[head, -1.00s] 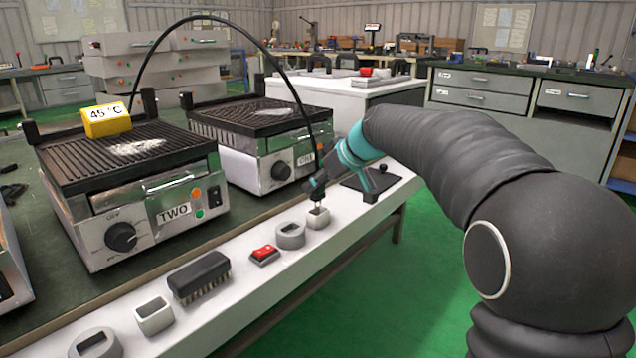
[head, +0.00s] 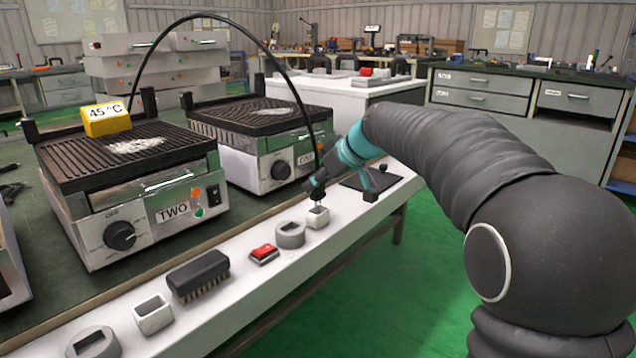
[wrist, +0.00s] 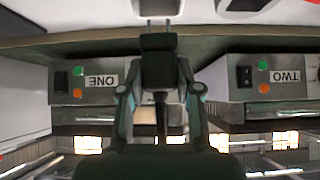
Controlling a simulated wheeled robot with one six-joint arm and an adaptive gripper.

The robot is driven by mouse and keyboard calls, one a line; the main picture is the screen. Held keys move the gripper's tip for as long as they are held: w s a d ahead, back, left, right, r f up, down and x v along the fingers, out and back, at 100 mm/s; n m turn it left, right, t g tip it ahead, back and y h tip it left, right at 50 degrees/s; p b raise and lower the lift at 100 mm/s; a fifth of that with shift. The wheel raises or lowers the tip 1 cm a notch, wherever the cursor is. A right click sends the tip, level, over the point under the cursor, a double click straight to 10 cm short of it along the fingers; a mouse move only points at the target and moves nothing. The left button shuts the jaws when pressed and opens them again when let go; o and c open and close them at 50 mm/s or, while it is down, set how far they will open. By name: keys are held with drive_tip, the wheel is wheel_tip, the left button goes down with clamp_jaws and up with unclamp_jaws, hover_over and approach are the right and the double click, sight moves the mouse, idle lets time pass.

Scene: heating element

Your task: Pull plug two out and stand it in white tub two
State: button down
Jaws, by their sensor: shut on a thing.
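My gripper (head: 320,186) is shut on a black plug, at the right part of the white ledge. The plug (wrist: 158,43) shows in the wrist view with its prongs toward a small white square tub (wrist: 157,7). In the head view this white tub (head: 318,217) stands just under the plug. The plug's lower end is at the tub's mouth; I cannot tell how far inside it is. A black cable (head: 208,17) arcs from behind heater TWO (head: 172,213) to the plug. Another white square tub (head: 154,314) stands nearer at the left. I see no numbers on the tubs.
A grey round holder (head: 290,234) stands left of the tub, then a red switch (head: 264,254) and a black brush (head: 198,275). Another grey holder (head: 94,343) is at the near left. Heater ONE (head: 283,168) stands behind. A dark plate (head: 368,183) lies farther right.

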sight(321, 197)
drive_tip(key=shift+f+b, duration=1.2)
drive_tip(key=shift+f, duration=0.05)
drive_tip(key=shift+f, duration=1.1)
drive_tip(key=c, duration=0.7)
unclamp_jaws()
drive_tip(key=v, duration=1.2)
